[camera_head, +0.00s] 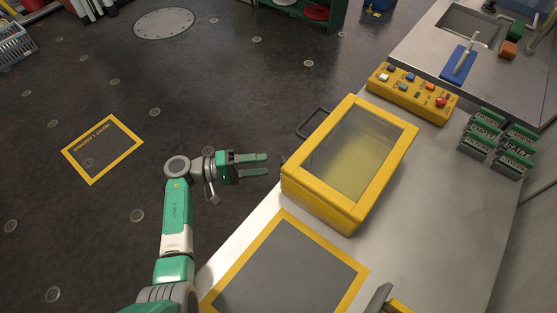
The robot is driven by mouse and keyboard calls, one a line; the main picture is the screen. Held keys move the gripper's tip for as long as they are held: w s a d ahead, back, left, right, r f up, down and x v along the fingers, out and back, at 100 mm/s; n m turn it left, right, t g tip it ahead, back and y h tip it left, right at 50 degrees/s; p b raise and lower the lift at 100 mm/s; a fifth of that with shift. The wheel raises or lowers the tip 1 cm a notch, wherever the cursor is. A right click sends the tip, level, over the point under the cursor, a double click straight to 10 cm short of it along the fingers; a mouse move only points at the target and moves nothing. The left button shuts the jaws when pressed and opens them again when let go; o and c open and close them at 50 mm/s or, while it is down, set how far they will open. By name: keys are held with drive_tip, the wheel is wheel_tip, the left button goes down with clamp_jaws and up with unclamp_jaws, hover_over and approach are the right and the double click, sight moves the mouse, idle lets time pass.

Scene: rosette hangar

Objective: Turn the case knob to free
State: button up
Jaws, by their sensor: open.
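The yellow case (318,207) with a clear window in its lid stands on the metal bench, its lid down. A dark bar handle (313,122) sticks out from its far left side. A small dark part shows at the case's left edge, just beyond my fingertips; I cannot tell whether it is the knob or how it is turned. My gripper (267,164) is open and empty, its two green fingers pointing right toward the case's left side. A small gap seems to lie between fingertips and case.
A yellow control box (412,93) with several knobs stands behind the case. Dark labelled blocks (497,143) sit at the right. A yellow-bordered grey mat (290,272) lies in front. A sink (470,25) and blue board (459,65) are at the back.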

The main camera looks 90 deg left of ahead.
sight(282, 163)
drive_tip(key=w, duration=0.5)
drive_tip(key=shift+w+a, duration=0.15)
drive_tip(key=shift+a, duration=0.15)
drive_tip(key=c, duration=0.9)
drive_tip(key=shift+r, duration=0.1)
drive_tip(key=shift+c, duration=0.2)
